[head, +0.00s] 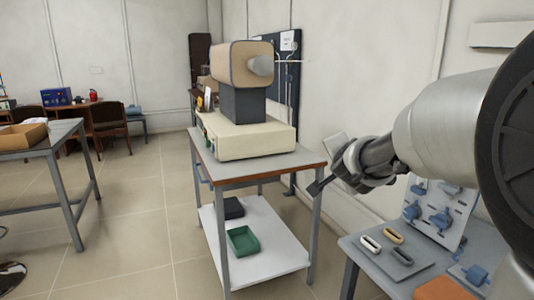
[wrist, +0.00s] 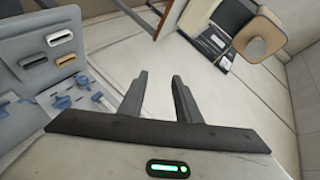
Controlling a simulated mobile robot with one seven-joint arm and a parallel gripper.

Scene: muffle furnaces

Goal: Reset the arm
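My arm reaches in from the right of the head view. My gripper (head: 322,182) is held in the air between the furnace table and the small grey table. In the wrist view my gripper (wrist: 158,82) shows two dark fingers standing apart with nothing between them, so it is open and empty. The fingers touch nothing that I can see. The furnace (head: 251,65) has a tan drum-shaped body on a dark block and a cream base (head: 245,140).
The furnace table (head: 310,168) has a lower shelf with a green tray (head: 243,240) and a black box (head: 233,208). The small grey table (head: 372,270) below my arm bears a panel with blue fittings (head: 437,215). Another table (head: 62,130) stands left. Floor between is clear.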

